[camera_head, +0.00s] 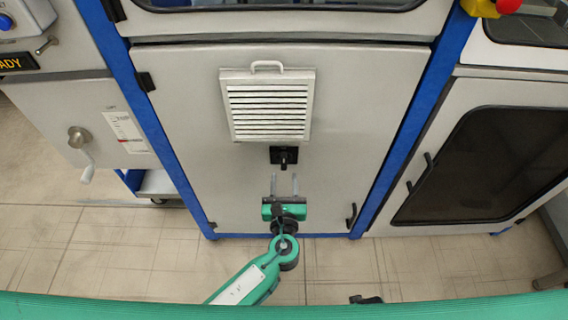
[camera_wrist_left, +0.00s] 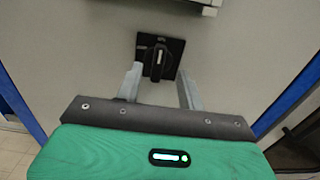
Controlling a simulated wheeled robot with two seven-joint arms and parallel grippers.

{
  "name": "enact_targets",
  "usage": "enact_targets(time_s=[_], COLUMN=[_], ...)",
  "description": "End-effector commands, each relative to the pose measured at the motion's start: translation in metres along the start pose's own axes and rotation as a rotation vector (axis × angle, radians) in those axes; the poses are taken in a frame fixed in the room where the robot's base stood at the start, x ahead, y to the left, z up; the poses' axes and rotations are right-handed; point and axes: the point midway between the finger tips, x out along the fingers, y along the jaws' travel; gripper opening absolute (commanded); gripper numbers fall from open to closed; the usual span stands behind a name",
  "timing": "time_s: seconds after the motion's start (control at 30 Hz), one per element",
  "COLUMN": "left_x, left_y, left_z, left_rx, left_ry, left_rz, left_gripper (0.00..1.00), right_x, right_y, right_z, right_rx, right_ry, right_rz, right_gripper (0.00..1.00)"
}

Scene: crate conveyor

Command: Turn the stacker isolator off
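The isolator switch (camera_head: 284,156) is a black square plate with a black rotary handle, on the grey cabinet door below the vent. In the left wrist view the isolator handle (camera_wrist_left: 158,60) stands upright, with a pale mark at its top. My left gripper (camera_head: 284,180) is open, its two grey fingers pointing up at the door just below the switch. In the left wrist view the left gripper (camera_wrist_left: 158,82) has its fingertips on either side of the handle's lower part, with gaps; contact is not visible. My right gripper is not in view.
A louvred vent (camera_head: 268,105) with a top handle sits above the switch. Blue frame posts (camera_head: 405,130) flank the door. A door handle (camera_head: 351,215) is at lower right. A hand crank (camera_head: 80,140) juts out at left. A dark-windowed door (camera_head: 480,160) is at right.

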Motion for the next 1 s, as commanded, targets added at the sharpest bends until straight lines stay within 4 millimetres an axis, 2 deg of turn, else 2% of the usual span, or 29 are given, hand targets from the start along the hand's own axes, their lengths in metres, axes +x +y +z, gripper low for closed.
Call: enact_targets(time_s=[0.1,0.3,0.47,0.73,0.93,1.0], left_x=[0.025,0.052,0.060,0.061,0.061,0.061], left_y=[0.000,0.000,0.000,0.000,0.000,0.000], left_z=[0.001,-0.001,-0.001,-0.001,-0.001,-0.001], left_rx=[0.001,-0.001,-0.001,-0.001,-0.001,-0.001], left_ry=[-0.001,0.001,0.002,0.002,0.002,0.002], left_rz=[0.000,-0.001,-0.001,-0.001,-0.001,-0.001], left_gripper=[0.39,0.39,0.39,0.39,0.00,0.00], right_x=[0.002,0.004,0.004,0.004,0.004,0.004], right_y=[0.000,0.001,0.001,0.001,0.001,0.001], right_z=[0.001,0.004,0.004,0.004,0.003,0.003], right_rx=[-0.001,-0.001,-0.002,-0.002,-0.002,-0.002], right_ry=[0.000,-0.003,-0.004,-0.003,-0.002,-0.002], right_rz=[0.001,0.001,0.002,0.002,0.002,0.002], right_gripper=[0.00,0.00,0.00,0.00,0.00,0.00])
